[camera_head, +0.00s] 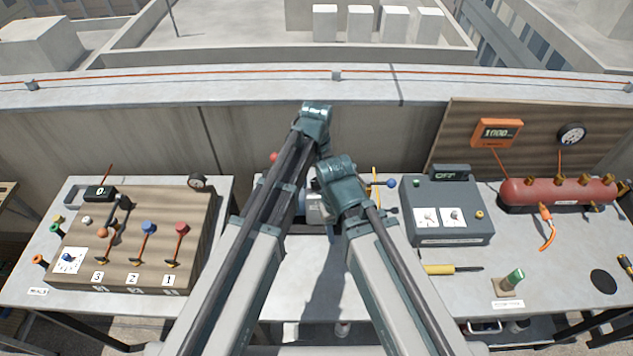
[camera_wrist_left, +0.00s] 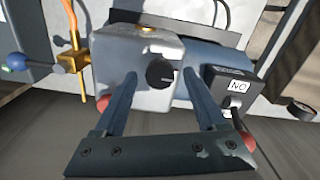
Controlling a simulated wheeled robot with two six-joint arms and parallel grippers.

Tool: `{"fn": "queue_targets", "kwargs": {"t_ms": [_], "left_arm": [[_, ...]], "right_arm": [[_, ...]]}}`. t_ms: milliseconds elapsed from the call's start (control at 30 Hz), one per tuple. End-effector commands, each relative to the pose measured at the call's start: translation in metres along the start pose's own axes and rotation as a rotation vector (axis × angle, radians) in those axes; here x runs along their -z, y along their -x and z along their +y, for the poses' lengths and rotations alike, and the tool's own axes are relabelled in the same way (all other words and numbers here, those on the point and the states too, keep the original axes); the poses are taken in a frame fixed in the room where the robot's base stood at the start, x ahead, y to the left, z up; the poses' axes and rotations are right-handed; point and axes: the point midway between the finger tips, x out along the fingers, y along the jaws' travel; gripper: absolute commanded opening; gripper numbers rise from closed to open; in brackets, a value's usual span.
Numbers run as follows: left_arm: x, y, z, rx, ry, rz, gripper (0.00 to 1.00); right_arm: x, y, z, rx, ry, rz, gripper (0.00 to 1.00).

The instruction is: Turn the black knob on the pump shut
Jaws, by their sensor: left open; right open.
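The pump (camera_wrist_left: 150,100) is a grey rounded housing in the left wrist view, with a brass fitting on top. The black knob (camera_wrist_left: 160,73) sits on its face. My left gripper (camera_wrist_left: 160,76) is open, its two fingers on either side of the knob with visible gaps; I cannot tell how deep they reach. In the head view my left gripper (camera_head: 313,120) and my right gripper (camera_head: 342,182) are over the bench middle, their fingertips hidden. Only a grey part of the pump (camera_head: 316,210) shows between the arms; its knob is hidden there.
A brass valve with a blue ball handle (camera_wrist_left: 14,66) is beside the pump. A dark box marked NO (camera_wrist_left: 238,90) is on its other side. A wooden lever panel (camera_head: 140,235) stands left, a grey OFF box (camera_head: 447,208) and red tank (camera_head: 560,192) right. A yellow-handled screwdriver (camera_head: 440,269) lies in front.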

Motion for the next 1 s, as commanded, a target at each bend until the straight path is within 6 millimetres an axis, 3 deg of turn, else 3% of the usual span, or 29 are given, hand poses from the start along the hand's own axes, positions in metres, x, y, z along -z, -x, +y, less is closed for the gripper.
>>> {"fn": "queue_targets", "kwargs": {"t_ms": [167, 567, 1000], "left_arm": [[0.0, 0.0008, 0.0, 0.0, 0.0, 0.0, 0.73], [0.0, 0.0007, 0.0, 0.0, 0.0, 0.0, 0.01], [-0.0001, 0.0007, 0.0001, 0.0, -0.079, 0.0, 0.0]], "right_arm": [[-0.0001, 0.0008, 0.0001, 0.0, 0.0, 0.0, 0.5], [-0.0001, 0.0007, 0.0001, 0.0, 0.0, 0.0, 0.5], [-0.0001, 0.0007, 0.0001, 0.0, 0.0, 0.0, 0.5]]}}
